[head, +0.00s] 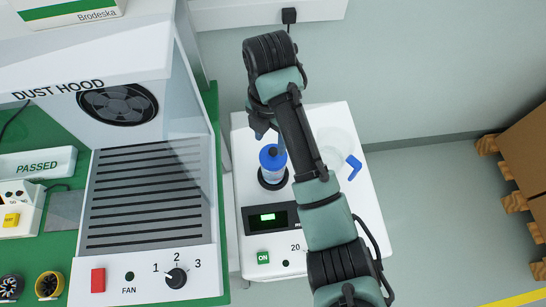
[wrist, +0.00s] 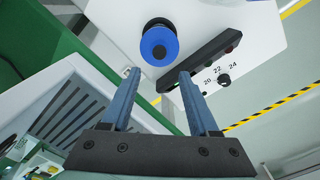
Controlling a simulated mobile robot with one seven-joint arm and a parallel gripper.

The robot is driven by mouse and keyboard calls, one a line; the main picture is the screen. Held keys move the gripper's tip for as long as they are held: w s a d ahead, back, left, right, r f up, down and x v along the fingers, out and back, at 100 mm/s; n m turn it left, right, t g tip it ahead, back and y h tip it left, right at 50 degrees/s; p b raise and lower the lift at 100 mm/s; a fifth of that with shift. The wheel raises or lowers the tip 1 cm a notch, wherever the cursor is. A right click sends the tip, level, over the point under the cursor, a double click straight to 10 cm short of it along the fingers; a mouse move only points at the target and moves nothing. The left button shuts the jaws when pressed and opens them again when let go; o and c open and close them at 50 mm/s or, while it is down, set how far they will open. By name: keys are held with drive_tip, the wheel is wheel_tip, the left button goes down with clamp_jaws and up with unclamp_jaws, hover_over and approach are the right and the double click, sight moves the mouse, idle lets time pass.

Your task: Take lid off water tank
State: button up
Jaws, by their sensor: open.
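The water tank (head: 272,174) is a clear bluish cylinder standing upright in a black ring on a white machine (head: 245,185). Its blue lid (head: 267,163) with a dark knob (head: 273,152) is on top. In the wrist view the lid (wrist: 172,46) and its knob (wrist: 159,52) show from above, just beyond my fingertips. My gripper (wrist: 158,74) is open, with nothing between its two fingers. In the head view my gripper (head: 264,130) is beside the lid on its far side, partly hidden by my arm.
A clear round vessel with a blue handle (head: 354,167) stands on the machine right of my arm. The dust hood (head: 150,225) stands close on the left. The machine's front has a display (head: 268,218) and a dial. Pallets with boxes (head: 510,190) stand far right; floor between is clear.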

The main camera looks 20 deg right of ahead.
sight(273, 151)
drive_tip(key=f, duration=0.3)
drive_tip(key=d+f, duration=0.1)
drive_tip(key=shift+w+f, duration=0.35)
drive_tip(key=shift+f, duration=0.6)
clamp_jaws()
